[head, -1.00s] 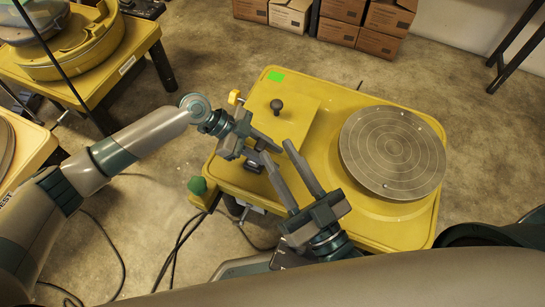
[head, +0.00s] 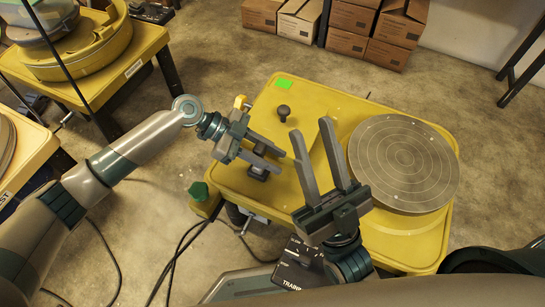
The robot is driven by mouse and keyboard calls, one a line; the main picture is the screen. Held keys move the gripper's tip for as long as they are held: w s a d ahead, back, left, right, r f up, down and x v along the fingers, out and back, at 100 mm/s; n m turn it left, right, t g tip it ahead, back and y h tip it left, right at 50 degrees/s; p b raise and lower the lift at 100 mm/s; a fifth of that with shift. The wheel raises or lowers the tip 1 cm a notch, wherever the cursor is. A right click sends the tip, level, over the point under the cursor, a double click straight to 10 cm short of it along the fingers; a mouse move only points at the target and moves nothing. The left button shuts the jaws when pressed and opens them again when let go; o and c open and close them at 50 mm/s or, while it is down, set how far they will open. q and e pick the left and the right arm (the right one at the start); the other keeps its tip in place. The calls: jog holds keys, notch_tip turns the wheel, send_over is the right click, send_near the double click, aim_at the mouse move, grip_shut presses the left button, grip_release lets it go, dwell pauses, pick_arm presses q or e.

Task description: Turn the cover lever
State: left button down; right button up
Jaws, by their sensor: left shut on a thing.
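The yellow machine table (head: 385,235) carries a flat yellow cover with a black round knob (head: 283,112). My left gripper (head: 277,163) comes in from the left, low over the table's left part. It is shut on a small dark piece, which looks like the cover lever (head: 258,173). Its fingers and body hide most of that piece, so I cannot tell the lever's angle. My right gripper (head: 311,127) is at the middle of the table. Its fingers are spread, with nothing between them, and they point up the picture.
A round grey turntable (head: 405,165) fills the table's right side. A green knob (head: 198,190) sticks out at the left edge. A second yellow station (head: 95,65) stands upper left. Cardboard boxes (head: 350,40) line the back. Cables lie on the floor at left; floor beyond the table is clear.

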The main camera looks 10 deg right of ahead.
jog(key=c, duration=0.7)
jog(key=n+y, duration=0.1)
jog(key=n, duration=0.1)
jog(key=n+g+y, duration=0.1)
jog(key=n, duration=0.1)
jog(key=f+n+y, duration=0.1)
jog(key=n+y, duration=0.1)
jog(key=shift+a+f+g, duration=0.1)
jog(key=shift+a+g, duration=0.15)
jog(key=shift+g, duration=0.15)
grip_shut()
notch_tip(320, 180, down, 11)
jog(key=w+n+g+y, duration=0.2)
jog(key=n+g+y, duration=0.5)
jog(key=n+g, duration=1.4)
jog(key=w+d+f+n+t+h, duration=0.1)
jog(key=w+d+f+n+h, duration=0.2)
jog(key=n, duration=0.6)
jog(key=w+d+f+n+t+h, duration=0.1)
jog(key=w+d+f+n+h, duration=0.2)
jog(key=d+f+n, duration=0.3)
jog(key=shift+w+d+f+n+t, duration=0.35)
jog(key=shift+d+n, duration=0.9)
jog(key=shift+n, duration=0.95)
